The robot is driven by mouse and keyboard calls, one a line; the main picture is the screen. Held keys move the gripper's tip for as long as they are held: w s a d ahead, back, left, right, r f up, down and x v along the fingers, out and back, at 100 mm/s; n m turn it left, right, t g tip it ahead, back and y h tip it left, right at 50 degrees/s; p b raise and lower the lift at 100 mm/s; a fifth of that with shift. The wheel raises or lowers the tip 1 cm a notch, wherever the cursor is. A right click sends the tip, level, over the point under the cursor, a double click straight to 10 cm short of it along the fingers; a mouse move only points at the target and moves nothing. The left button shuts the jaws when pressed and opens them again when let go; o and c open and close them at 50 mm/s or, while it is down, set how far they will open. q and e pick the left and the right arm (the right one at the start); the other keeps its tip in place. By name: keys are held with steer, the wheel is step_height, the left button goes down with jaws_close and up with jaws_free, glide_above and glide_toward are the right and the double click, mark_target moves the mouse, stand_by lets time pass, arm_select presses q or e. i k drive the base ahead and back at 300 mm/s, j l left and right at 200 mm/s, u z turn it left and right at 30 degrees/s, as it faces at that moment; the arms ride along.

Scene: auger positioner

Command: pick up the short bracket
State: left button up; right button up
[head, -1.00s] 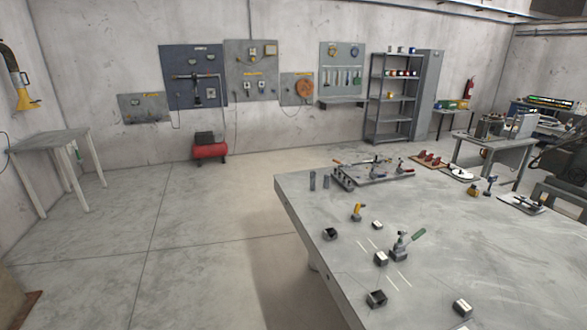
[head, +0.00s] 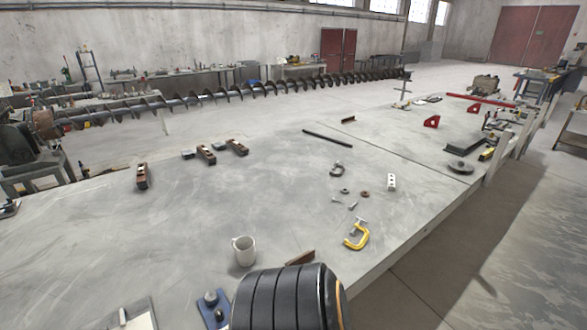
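I cannot tell for sure which piece is the short bracket. A small brown angle-shaped piece (head: 348,119) lies toward the back of the grey table (head: 200,225). Another brown piece (head: 301,258) lies near the front, partly hidden behind a dark ribbed cylinder (head: 280,298). A small pale block with holes (head: 391,182) stands near the table's right edge. Neither of my grippers shows in the head view.
A white mug (head: 243,251), a yellow clamp (head: 356,237), washers and bolts lie on the table. A long auger (head: 220,95) runs behind. The table's left middle is mostly clear.

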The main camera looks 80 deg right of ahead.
mark_target(305, 258)
steer(key=z, duration=2.75)
